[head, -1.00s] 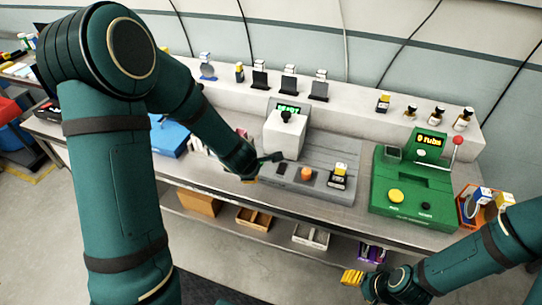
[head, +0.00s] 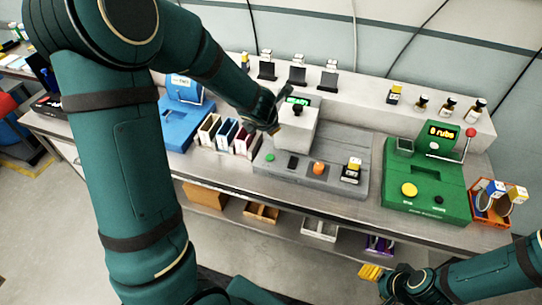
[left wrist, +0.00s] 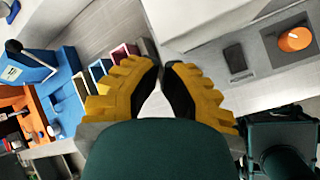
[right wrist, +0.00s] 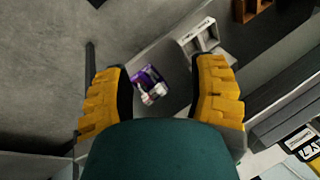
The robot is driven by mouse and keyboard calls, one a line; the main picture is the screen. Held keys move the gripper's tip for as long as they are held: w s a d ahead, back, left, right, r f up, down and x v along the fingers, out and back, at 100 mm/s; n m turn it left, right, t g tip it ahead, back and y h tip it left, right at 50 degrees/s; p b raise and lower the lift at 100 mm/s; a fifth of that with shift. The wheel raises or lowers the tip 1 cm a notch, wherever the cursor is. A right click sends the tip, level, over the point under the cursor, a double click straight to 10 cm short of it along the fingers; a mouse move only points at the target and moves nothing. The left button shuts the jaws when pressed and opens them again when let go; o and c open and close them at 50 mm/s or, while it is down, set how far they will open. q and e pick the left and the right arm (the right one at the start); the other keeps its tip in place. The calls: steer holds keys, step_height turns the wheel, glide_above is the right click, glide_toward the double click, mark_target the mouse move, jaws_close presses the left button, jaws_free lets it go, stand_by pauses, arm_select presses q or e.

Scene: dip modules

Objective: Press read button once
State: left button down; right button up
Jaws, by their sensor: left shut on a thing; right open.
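The grey station (head: 334,185) stands mid-bench, with a green button (head: 270,157), a dark pad (head: 292,161) and an orange button (head: 319,168) on its front. I cannot read which is the read button. A white block (head: 292,128) with a black knob stands behind them, beside a small green display (head: 298,101). My left gripper (head: 275,123) is just left of the block, above the green button. In the left wrist view its fingers (left wrist: 161,72) are nearly together; what they hold is not visible. My right gripper (head: 370,271) is open and empty, low before the bench.
A green machine (head: 440,180) reading "0 rubs" stands right, with a yellow button and red-knobbed lever. Coloured upright holders (head: 228,132) and a blue unit (head: 180,122) are left. A black-and-yellow module (head: 352,170) sits at the station's right. An orange basket (head: 490,205) is far right.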

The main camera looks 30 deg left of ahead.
mark_target(269, 155)
arm_select(q)
steer(key=shift+f, duration=0.1)
arm_select(e)
steer(key=shift+f, duration=0.1)
arm_select(q)
step_height(269, 155, down, 9)
steer(key=b, duration=0.8)
steer(key=shift+b, duration=0.35)
arm_select(e)
step_height(269, 155, down, 9)
steer(key=s, duration=0.2)
steer(key=shift+a+r+g, duration=0.2)
steer(key=shift+a+g, duration=0.05)
steer(key=shift+g, duration=0.05)
arm_select(q)
steer(key=shift+r, duration=0.2)
steer(key=shift+f, duration=0.1)
steer(key=shift+f+b, duration=0.4)
arm_select(e)
steer(key=shift+f, duration=0.4)
